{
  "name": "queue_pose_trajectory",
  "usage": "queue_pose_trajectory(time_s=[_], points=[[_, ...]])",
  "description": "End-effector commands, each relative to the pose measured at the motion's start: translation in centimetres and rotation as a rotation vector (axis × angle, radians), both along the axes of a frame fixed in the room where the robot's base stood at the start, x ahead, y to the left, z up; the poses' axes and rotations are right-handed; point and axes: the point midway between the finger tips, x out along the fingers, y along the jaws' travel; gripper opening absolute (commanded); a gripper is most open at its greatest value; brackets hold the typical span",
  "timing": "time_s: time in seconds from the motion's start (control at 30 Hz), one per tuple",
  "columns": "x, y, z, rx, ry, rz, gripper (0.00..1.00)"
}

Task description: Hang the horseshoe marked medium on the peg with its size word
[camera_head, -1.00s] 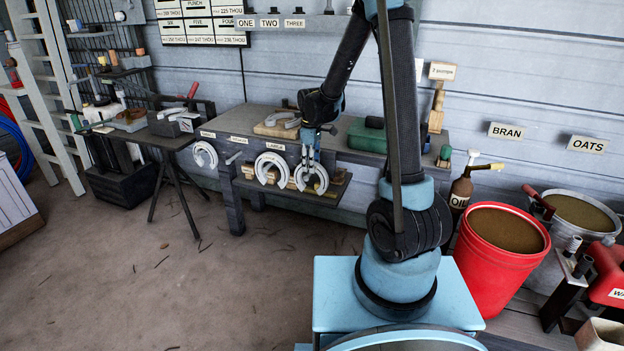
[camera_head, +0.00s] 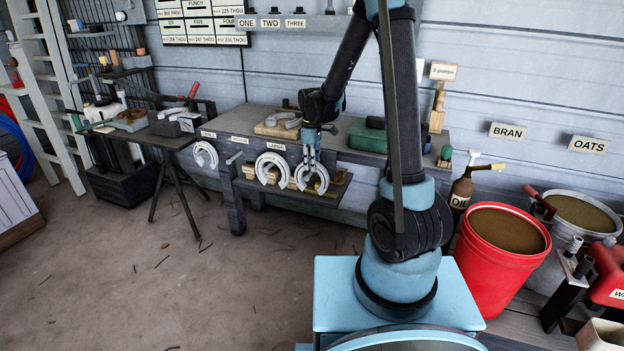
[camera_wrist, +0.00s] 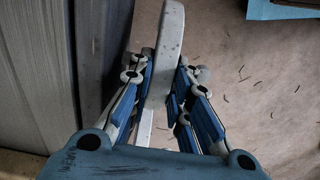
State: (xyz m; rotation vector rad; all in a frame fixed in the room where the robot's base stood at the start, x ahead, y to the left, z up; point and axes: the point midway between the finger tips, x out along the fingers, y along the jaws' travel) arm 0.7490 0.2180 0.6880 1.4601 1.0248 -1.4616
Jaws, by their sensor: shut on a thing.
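My gripper (camera_head: 312,157) is in front of the bench, right of the row of pegs. It is shut on a pale grey horseshoe (camera_head: 323,182), which hangs open end down. In the wrist view the horseshoe (camera_wrist: 168,45) shows edge-on between the fingers (camera_wrist: 160,95); no marking on it can be read. Small word labels run along the bench's front edge; the middle one (camera_head: 240,140) seems to read medium. The peg (camera_head: 234,157) below it looks bare. One horseshoe (camera_head: 196,154) hangs under the left label, another (camera_head: 260,170) under the label reading large.
The bench (camera_head: 350,158) carries a wooden block with a horseshoe-like piece (camera_head: 283,121) and a green box (camera_head: 367,135). A lower shelf (camera_head: 335,190) with wooden pieces lies behind the held horseshoe. The floor (camera_head: 150,270) in front is clear.

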Motion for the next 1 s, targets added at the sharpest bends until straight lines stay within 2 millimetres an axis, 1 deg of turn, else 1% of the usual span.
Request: queue_pose_trajectory(time_s=[1.0], points=[[0.0,0.0,2.4,0.0,0.0,0.0,0.0]])
